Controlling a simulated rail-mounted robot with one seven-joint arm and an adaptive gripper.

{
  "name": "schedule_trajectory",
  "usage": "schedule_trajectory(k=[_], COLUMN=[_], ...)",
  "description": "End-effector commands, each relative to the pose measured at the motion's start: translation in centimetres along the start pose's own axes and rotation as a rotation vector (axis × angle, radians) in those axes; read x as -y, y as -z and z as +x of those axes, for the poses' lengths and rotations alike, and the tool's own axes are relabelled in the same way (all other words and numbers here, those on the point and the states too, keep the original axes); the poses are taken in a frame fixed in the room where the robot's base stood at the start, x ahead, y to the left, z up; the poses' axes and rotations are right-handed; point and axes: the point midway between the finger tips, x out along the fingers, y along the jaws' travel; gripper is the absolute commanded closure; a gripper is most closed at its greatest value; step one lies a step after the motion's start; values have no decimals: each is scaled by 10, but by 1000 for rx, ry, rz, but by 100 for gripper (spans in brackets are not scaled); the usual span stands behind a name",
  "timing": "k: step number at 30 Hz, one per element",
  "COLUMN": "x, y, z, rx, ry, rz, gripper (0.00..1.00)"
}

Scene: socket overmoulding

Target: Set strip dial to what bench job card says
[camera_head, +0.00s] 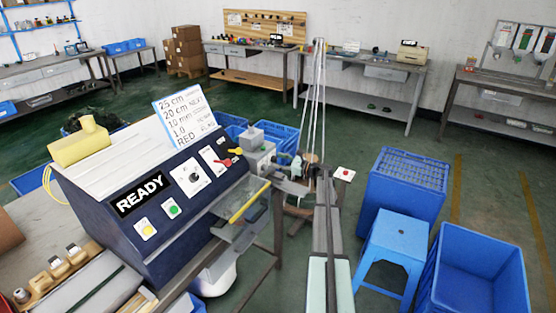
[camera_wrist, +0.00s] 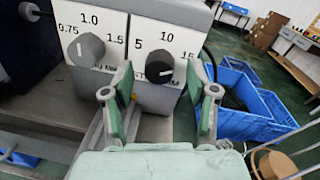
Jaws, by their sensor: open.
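The strip dial (camera_wrist: 159,67) is a dark round knob on a white plate marked 5, 10 and 15, on the front of a grey box in the wrist view. Its pointer is hard to read; a small light mark shows low on its face. My gripper (camera_wrist: 160,92) is open, with its green-grey fingers on either side of the dial in the picture. I cannot tell if they touch it. The job card (camera_head: 187,112) stands on the blue machine in the head view and reads 25 cm, 20 cm, 10 mm, 1.0, RED.
Blue crates (camera_wrist: 245,105) stand to the right. The blue machine (camera_head: 160,215) shows READY. A blue stool (camera_head: 397,245) stands on the floor.

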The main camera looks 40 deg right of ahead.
Motion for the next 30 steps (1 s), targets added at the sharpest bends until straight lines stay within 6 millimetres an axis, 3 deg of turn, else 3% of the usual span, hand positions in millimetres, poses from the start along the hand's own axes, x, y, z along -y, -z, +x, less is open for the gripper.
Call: schedule_trajectory(k=[12,17,30], x=[0,0,-1], y=[0,0,2], z=[7,7,7], rx=[0,0,-4], ry=[1,0,0], rz=[0,0,-44], gripper=[42,98,100])
